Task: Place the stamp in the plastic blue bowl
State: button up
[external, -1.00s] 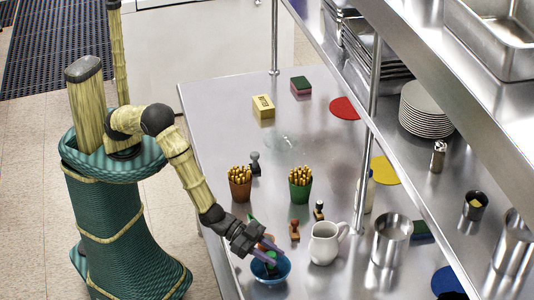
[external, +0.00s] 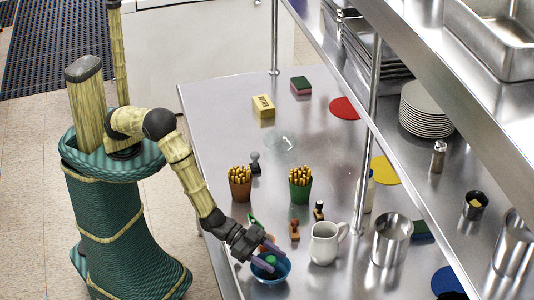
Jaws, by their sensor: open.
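The blue bowl (external: 272,279) stands near the table's front edge, below my gripper. My gripper (external: 268,256) is open just above the bowl, its purple fingers over the rim. A small green rounded thing (external: 270,260) shows in the bowl by the fingers; it may be a stamp's handle, but its lower part is hidden. Other stamps stand on the table: a brown one (external: 294,231), a dark one with a pale part (external: 319,210) and a grey one (external: 255,163).
A white pitcher (external: 325,244) stands right of the bowl. A brown cup (external: 240,184) and a green cup (external: 300,186) of yellow sticks stand behind. A metal shelf post (external: 369,130) rises at the right.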

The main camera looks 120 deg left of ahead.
jog(key=shift+s, duration=0.3)
jog(key=b+v, duration=0.2)
jog(key=v, duration=0.9)
jog(key=shift+s+r, duration=0.2)
jog(key=s+a+g, duration=0.6)
jog(key=s+a, duration=0.2)
jog(key=s, duration=0.6)
jog(key=s+a+r+g, duration=0.1)
jog(key=s+a+g, duration=0.5)
jog(key=s, duration=0.8)
jog(key=a, duration=0.3)
jog(key=shift+r, duration=0.35)
